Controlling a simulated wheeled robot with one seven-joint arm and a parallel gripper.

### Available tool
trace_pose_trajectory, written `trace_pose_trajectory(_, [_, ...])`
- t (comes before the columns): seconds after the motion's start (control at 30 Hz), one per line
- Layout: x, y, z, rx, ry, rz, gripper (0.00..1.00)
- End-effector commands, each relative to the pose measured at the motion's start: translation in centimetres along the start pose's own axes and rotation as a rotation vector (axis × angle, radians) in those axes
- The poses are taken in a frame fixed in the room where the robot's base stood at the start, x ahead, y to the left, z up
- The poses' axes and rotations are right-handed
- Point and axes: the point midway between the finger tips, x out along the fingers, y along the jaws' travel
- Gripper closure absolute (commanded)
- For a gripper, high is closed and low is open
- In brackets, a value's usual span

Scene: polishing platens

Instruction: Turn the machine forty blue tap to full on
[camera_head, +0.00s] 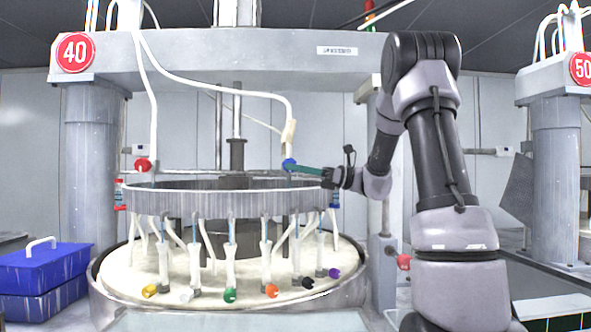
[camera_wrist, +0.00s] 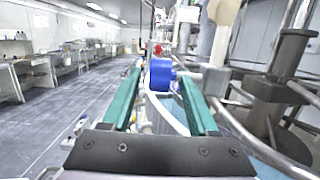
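Machine 40, marked by a red round sign (camera_head: 75,52), has a blue tap (camera_head: 290,164) on the right side of its upper pipework, above the ring. A white hose runs down to it. My gripper (camera_head: 300,167) reaches in from the right, with its green fingers level with the tap and their tips at it. In the wrist view the round blue tap (camera_wrist: 161,74) sits straight ahead between the two green fingertips (camera_wrist: 160,82). The tap's turn position is hard to tell.
A red tap (camera_head: 143,165) sits at the left of the same pipework. Several coloured taps hang below the ring (camera_head: 220,200). A second blue tap (camera_head: 335,204) is at the ring's right edge. Blue crates (camera_head: 45,268) stand at left. Thick grey pipes (camera_wrist: 290,60) are close at right in the wrist view.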

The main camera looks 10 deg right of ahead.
Motion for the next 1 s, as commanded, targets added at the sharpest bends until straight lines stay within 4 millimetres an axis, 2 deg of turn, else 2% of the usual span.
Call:
trace_pose_trajectory(0.37, [-0.6, 0.0, 0.0, 0.0, 0.0, -0.001, 0.4])
trace_pose_trajectory(0.47, [-1.9, -0.1, 0.0, 0.0, 0.0, -0.003, 0.4])
trace_pose_trajectory(0.8, [-8.6, -0.1, 0.0, 0.0, 0.0, -0.004, 0.4])
trace_pose_trajectory(1.0, [-10.5, 0.0, 0.0, 0.001, -0.001, -0.001, 0.4])
